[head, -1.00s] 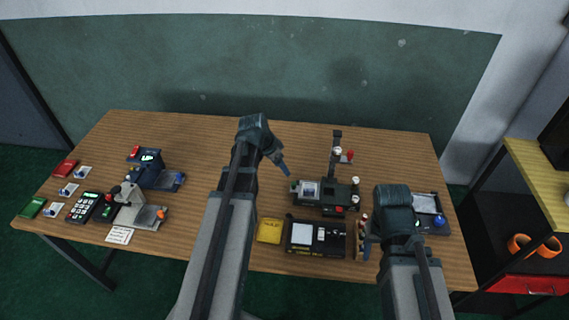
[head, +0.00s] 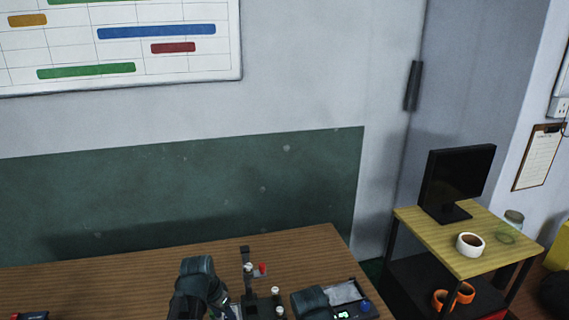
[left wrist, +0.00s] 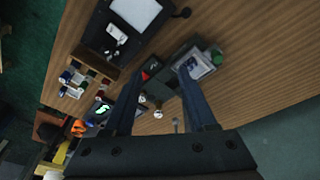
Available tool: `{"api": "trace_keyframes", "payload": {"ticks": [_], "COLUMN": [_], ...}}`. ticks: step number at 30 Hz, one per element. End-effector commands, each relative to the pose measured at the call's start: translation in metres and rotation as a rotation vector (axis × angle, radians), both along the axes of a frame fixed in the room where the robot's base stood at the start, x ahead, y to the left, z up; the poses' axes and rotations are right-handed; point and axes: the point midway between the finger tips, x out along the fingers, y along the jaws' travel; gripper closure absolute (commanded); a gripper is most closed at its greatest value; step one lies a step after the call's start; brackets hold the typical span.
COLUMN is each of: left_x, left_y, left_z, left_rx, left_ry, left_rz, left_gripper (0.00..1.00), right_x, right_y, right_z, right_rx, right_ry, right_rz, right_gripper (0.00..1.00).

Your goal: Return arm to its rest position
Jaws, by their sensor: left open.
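My left arm shows at the bottom of the head view, where a dark arm part (head: 198,280) stands over the table. In the left wrist view my left gripper (left wrist: 160,73) is open, its two dark fingers spread with nothing between them. It hangs above a dark device with a small picture plate (left wrist: 198,65) and a green knob (left wrist: 217,57).
The wooden table (head: 180,265) is clear at the back. A dark post with a red knob (head: 262,269) stands between my arms. A tray with a blue knob (head: 366,306) lies at right. A side shelf (head: 420,222) bears a monitor (head: 455,182) and a white roll (head: 470,244).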

Motion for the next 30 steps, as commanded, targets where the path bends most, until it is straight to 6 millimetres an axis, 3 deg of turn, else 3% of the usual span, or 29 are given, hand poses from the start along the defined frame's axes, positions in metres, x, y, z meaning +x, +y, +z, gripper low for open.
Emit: {"api": "trace_keyframes", "payload": {"ticks": [1, 3, 6, 10, 17, 30], "left_x": [-0.021, -0.042, -0.071, -0.101, -0.125, -0.126], "left_y": [-0.029, -0.056, -0.086, -0.111, -0.127, -0.127], "left_z": [-0.002, -0.004, -0.005, -0.005, -0.004, -0.004], "left_rx": [0.022, 0.058, 0.115, 0.182, 0.242, 0.245], "left_ry": [0.038, 0.087, 0.137, 0.173, 0.19, 0.191], "left_rz": [-0.003, 0.016, 0.048, 0.089, 0.132, 0.138], "left_gripper": [0.43, 0.43, 0.43, 0.43, 0.43, 0.43], "right_x": [0.0, 0.0, 0.0, 0.0, 0.0, 0.0], "right_y": [0.0, 0.0, 0.0, 0.0, 0.0, 0.0], "right_z": [0.0, 0.0, 0.0, 0.0, 0.0, 0.0], "right_rx": [0.0, 0.0, 0.0, 0.0, 0.0, 0.0], "right_ry": [0.0, 0.0, 0.0, 0.0, 0.0, 0.0], "right_rz": [0.0, 0.0, 0.0, 0.0, 0.0, 0.0], "right_gripper": [0.47, 0.47, 0.47, 0.47, 0.47, 0.47]}}
